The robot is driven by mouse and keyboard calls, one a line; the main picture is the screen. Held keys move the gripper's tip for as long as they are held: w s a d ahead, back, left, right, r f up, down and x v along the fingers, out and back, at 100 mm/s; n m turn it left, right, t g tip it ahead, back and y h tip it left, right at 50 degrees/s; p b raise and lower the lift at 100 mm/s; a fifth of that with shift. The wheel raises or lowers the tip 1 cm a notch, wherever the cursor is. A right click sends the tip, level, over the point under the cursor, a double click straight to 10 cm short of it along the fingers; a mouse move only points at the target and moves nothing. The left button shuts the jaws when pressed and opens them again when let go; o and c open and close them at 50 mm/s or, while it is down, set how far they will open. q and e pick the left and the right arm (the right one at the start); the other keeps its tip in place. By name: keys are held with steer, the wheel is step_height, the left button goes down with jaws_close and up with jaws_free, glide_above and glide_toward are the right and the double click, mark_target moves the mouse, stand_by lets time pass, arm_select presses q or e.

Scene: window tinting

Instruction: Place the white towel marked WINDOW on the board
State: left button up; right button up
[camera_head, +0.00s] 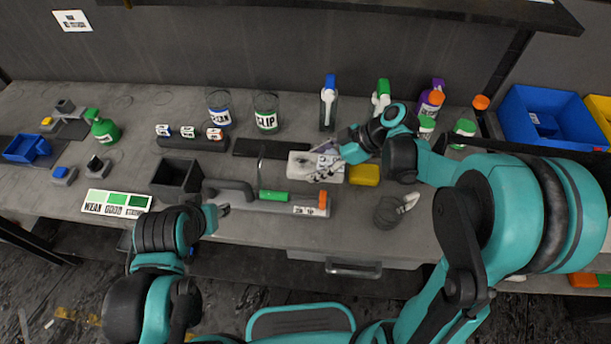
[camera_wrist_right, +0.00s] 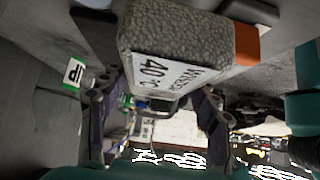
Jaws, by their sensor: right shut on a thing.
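The white towel (camera_head: 298,166) lies near the middle of the bench in the head view, under my right gripper (camera_head: 330,167). In the right wrist view the towel (camera_wrist_right: 178,42) is a thick, pale, textured block with a label reading WINDOW and 40. My right gripper (camera_wrist_right: 156,98) is shut on the towel. A dark flat board-like strip (camera_head: 262,147) lies just behind the towel; I cannot tell for sure that it is the board. My left gripper (camera_head: 222,209) is low at the bench front, left of the towel, and its jaws are unclear.
A yellow sponge (camera_head: 362,178) lies right of the towel. A black open box (camera_head: 177,177) stands left. Jars and spray bottles (camera_head: 328,103) stand behind. A blue bin (camera_head: 540,117) is at right.

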mark_target(305, 165)
steer(key=x, duration=0.3)
steer(key=shift+w+a+b, duration=0.3)
steer(key=shift+a+b, duration=0.05)
steer(key=shift+a, duration=0.1)
steer(key=shift+f+b, duration=0.95)
steer(key=shift+f, duration=0.95)
steer(key=shift+f, duration=0.1)
steer(key=o, duration=1)
